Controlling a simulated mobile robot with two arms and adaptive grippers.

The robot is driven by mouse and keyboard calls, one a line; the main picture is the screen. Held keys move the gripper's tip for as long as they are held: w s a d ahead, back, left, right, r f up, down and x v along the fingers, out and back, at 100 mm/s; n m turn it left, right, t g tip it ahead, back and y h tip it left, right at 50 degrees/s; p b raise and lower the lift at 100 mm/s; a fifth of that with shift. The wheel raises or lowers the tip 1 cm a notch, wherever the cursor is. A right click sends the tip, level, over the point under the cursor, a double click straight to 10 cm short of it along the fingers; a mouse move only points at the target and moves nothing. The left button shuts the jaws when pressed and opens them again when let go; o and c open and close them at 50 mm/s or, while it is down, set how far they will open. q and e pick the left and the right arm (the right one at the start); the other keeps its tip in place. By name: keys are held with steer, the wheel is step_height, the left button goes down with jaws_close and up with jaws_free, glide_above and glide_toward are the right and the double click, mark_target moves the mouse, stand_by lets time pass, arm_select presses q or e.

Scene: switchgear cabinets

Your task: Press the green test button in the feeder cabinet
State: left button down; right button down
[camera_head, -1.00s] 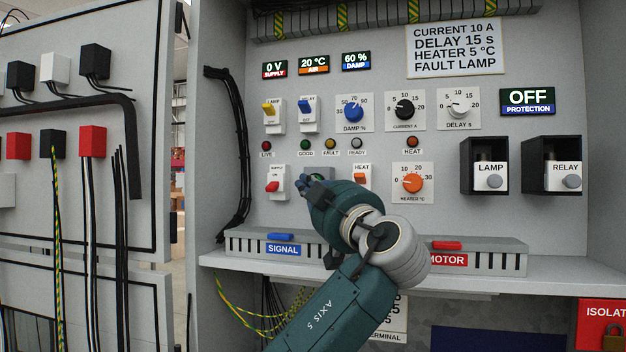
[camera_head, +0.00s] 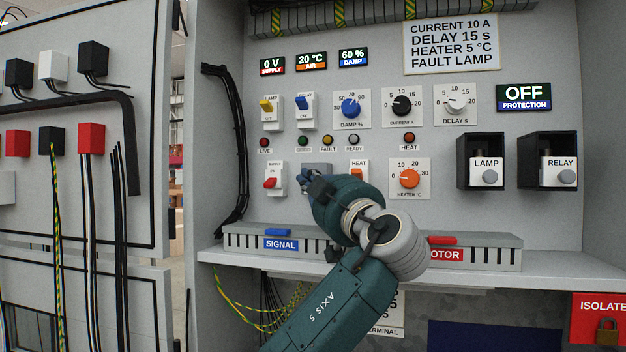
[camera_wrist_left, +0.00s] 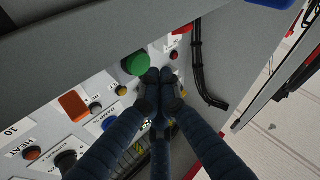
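The green button (camera_wrist_left: 135,63) is a round green cap on the grey panel in the left wrist view. In the head view it is hidden behind my left gripper; part of its grey plate (camera_head: 322,168) shows between the red supply switch (camera_head: 270,183) and the orange heat switch (camera_head: 357,175). My left gripper (camera_head: 306,178) is at the panel there. In the wrist view its dark fingers (camera_wrist_left: 160,76) are together, empty, with the tips right beside the green cap's edge. I cannot tell whether they touch it. My right gripper is not in view.
Lamps and the blue damp knob (camera_head: 350,108) are above; the orange heater knob (camera_head: 409,179) is to the right. The signal duct (camera_head: 245,241) and the shelf lie below. Black cables (camera_head: 240,150) run down on the left.

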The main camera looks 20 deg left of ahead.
arm_select(q)
steer(key=shift+a, duration=0.1)
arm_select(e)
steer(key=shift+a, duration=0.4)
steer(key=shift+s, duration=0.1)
arm_select(q)
steer(key=shift+w, duration=0.45)
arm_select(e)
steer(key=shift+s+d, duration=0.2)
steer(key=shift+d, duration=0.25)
arm_select(q)
steer(key=shift+w, duration=0.35)
steer(key=shift+r, duration=0.15)
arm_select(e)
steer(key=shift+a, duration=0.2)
arm_select(q)
steer(key=shift+r, duration=0.2)
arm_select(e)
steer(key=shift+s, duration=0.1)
